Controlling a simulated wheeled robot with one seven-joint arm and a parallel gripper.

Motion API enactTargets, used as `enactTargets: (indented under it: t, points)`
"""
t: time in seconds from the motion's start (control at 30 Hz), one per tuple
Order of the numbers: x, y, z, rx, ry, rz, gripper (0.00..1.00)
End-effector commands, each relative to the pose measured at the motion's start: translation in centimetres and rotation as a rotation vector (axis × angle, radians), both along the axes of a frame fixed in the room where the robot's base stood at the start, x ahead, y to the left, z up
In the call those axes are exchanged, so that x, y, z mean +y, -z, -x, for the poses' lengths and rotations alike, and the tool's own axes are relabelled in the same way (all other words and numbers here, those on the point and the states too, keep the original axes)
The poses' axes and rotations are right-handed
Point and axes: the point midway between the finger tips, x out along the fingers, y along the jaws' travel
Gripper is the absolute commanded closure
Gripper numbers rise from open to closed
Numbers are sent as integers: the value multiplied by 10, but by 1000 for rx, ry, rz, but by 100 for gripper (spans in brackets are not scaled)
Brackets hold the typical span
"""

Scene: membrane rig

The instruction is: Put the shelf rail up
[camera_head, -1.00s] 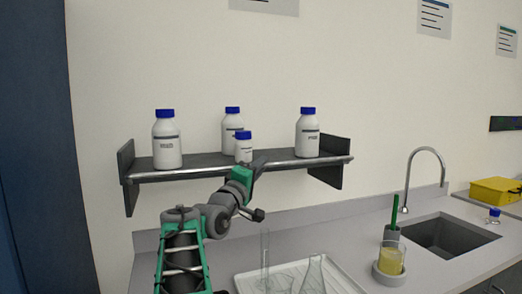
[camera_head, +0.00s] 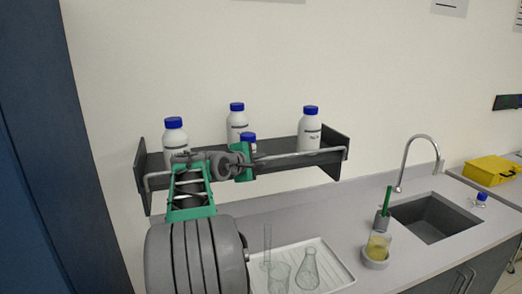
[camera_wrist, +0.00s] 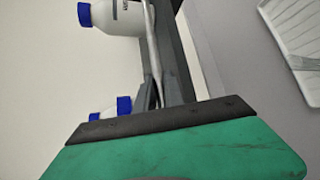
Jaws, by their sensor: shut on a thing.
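The dark wall shelf (camera_head: 310,166) carries several white bottles with blue caps. Its thin grey shelf rail (camera_head: 300,155) runs along the front, with bent ends, and sits above the shelf's front edge, in front of the bottles. My gripper (camera_head: 256,164) is shut on the rail near its middle, in front of the small bottle (camera_head: 248,137). In the wrist view the rail (camera_wrist: 153,50) runs down to the gripper's dark edge, beside the shelf (camera_wrist: 174,60).
A bottle (camera_head: 309,130) stands on the right of the shelf and another (camera_head: 174,137) on the left. Below, the counter holds a white tray (camera_head: 335,262) with glassware, a beaker of yellow liquid (camera_head: 378,246) and a sink (camera_head: 435,217). A yellow case (camera_head: 490,172) lies at far right.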

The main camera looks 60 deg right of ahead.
Motion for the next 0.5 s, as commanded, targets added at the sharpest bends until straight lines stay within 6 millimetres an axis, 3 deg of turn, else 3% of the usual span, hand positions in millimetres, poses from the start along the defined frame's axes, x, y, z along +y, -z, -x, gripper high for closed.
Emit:
enactTargets:
  t: [0.5]
  points:
    - [-6,-1,-5,98,1,-98,100]
